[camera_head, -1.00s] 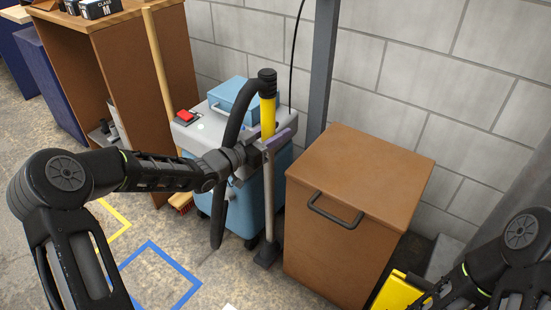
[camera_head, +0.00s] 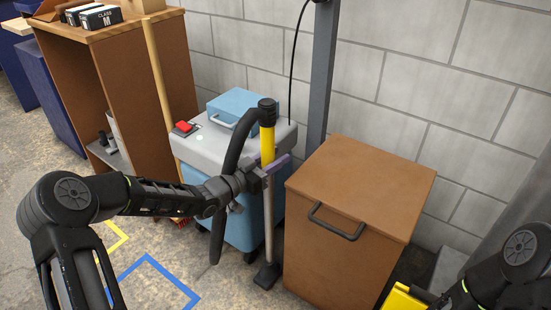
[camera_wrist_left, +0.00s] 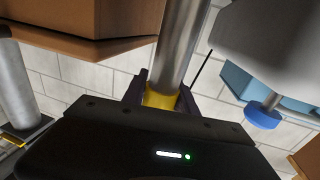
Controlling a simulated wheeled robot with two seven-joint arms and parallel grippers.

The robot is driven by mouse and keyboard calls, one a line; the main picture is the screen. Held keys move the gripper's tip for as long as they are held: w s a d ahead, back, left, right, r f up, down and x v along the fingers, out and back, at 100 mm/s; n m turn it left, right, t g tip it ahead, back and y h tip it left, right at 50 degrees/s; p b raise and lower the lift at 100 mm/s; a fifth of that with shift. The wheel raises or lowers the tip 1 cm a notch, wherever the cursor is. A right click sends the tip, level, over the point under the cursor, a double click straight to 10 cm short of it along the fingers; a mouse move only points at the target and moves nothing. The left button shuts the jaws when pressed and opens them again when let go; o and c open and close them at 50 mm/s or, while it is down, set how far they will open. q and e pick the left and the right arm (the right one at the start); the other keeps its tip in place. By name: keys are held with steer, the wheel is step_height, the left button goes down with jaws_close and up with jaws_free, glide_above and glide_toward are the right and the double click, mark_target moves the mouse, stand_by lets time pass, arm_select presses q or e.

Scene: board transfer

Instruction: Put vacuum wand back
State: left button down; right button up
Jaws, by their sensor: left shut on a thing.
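The vacuum wand (camera_head: 267,143) stands nearly upright, with a black top, a yellow grip, a metal tube and a dark floor head (camera_head: 267,275) low down by the floor. A black hose (camera_head: 222,185) loops down from its top. My left gripper (camera_head: 268,170) is shut on the wand near the lower end of the yellow grip. The held yellow part also shows in the left wrist view (camera_wrist_left: 160,96). The blue and grey vacuum (camera_head: 200,148) stands just behind the wand. I cannot tell whether the floor head touches the floor. My right gripper's jaws cannot be made out at the bottom right.
A brown box with a handle (camera_head: 365,180) stands close to the right of the wand. A wooden shelf unit (camera_head: 125,75) and a broom handle (camera_head: 157,80) are at left. A grey post (camera_head: 322,80) and block wall are behind. Blue tape (camera_head: 150,262) marks the floor.

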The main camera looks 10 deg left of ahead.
arm_select(q)
steer(key=shift+f, duration=0.1)
steer(key=c, duration=1)
jaws_free()
steer(key=shift+o, duration=0.2)
steer(key=shift+s+a, duration=0.1)
steer(key=shift+a, duration=0.05)
steer(key=p+v, duration=0.3)
steer(key=v, duration=0.8)
steer(key=shift+s, duration=0.35)
